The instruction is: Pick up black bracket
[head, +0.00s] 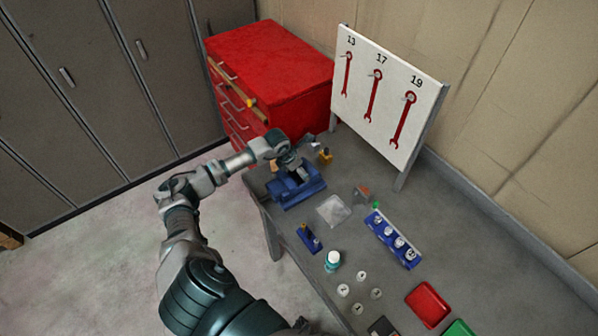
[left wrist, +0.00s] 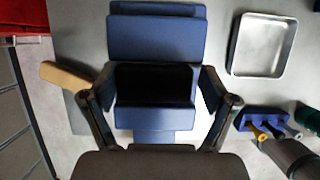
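A blue block-like holder (head: 285,198) stands at the far left of the grey table, under my left gripper (head: 297,172). In the left wrist view the blue holder (left wrist: 155,38) has raised parts with a black area (left wrist: 153,84) between them. This black area may be the black bracket or a dark recess; I cannot tell which. My left gripper (left wrist: 158,88) is open, with one finger on each side of the black area. Contact cannot be made out. My right gripper is not in view.
A metal tray (left wrist: 263,45) lies right of the blue holder; a small blue rack (head: 309,238) is nearby. A white bottle (head: 332,260), a blue stand (head: 392,240) and a red bin (head: 428,305) stand farther along. A red drawer cabinet (head: 275,70) and wrench board (head: 385,100) are behind.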

